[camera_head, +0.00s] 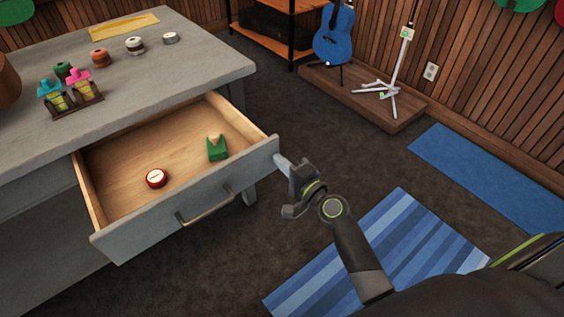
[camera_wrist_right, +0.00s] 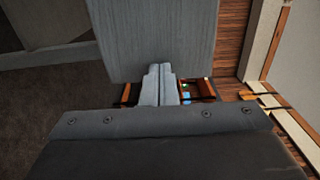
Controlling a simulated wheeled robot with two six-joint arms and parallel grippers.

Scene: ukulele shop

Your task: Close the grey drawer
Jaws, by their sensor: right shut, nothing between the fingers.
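The grey drawer (camera_head: 190,205) is pulled out from the grey table (camera_head: 200,62), its wooden inside showing. A red round item (camera_head: 156,178) and a green notched block (camera_head: 217,148) lie in it. The drawer's bar handle (camera_head: 207,207) is on its front face. My right gripper (camera_head: 280,160) is shut and empty, its fingertips at the right end of the drawer front. Whether they touch it I cannot tell. In the right wrist view the shut fingers (camera_wrist_right: 159,84) point at a grey panel (camera_wrist_right: 155,35). My left gripper is not in view.
On the table top stand a small rack with bottles (camera_head: 72,98), several spools (camera_head: 100,57) and a yellow cloth (camera_head: 124,26). A blue ukulele (camera_head: 334,35) and a white stand (camera_head: 395,75) are on a low wooden platform (camera_head: 385,118). A blue striped rug (camera_head: 400,235) lies at the right.

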